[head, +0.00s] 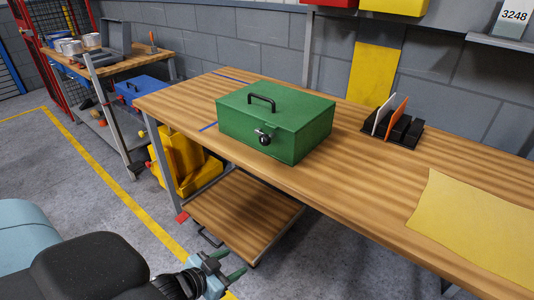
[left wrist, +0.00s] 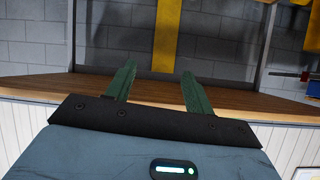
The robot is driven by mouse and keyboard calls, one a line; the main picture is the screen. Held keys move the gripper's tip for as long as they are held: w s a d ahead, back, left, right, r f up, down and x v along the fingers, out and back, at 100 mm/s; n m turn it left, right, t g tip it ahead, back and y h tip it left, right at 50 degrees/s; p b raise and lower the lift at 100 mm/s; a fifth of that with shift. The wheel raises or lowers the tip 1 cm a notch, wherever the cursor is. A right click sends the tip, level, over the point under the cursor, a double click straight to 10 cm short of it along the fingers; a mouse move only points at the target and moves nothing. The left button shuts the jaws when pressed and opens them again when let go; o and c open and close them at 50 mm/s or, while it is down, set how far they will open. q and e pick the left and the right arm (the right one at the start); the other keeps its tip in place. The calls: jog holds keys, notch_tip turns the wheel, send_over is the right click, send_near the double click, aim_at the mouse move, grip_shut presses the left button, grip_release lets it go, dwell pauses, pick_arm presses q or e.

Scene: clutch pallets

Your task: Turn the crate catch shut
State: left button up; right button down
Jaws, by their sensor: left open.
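A green crate (head: 305,131) with a black handle on its lid stands closed on the wooden workbench (head: 345,190). Its catch (head: 264,137), a small black and silver knob, sits on the front face below the lid; its exact turn is too small to tell. My left gripper (head: 229,266) is open and empty, low in front of the bench and well apart from the crate. In the left wrist view its two green fingers (left wrist: 158,88) stand apart with nothing between them. The crate is not seen there. My right gripper is not in view.
A black rack (head: 393,128) with upright cards stands right of the crate, and a yellow sheet (head: 475,225) lies near the front edge. A lower wooden shelf (head: 240,210) is under the bench. Yellow bins (head: 183,160) stand left. The bench before the crate is clear.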

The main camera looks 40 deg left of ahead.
pick_arm(q)
jog(key=w+a+r+t+b, duration=0.35)
jog(key=w+a+r, duration=0.25)
jog(key=w+r, duration=0.55)
jog(key=t+b, duration=0.2)
jog(key=b, duration=0.1)
send_near(262, 141)
jog(key=shift+m, duration=0.4)
jog(key=shift+w+d+f+p, duration=0.1)
jog(key=shift+w+d+p, duration=0.1)
jog(key=shift+w, duration=1.9)
jog(key=shift+w+d+p, duration=0.15)
jog(key=shift+w+p, duration=0.05)
jog(key=shift+w, duration=1.95)
jog(key=c, duration=1)
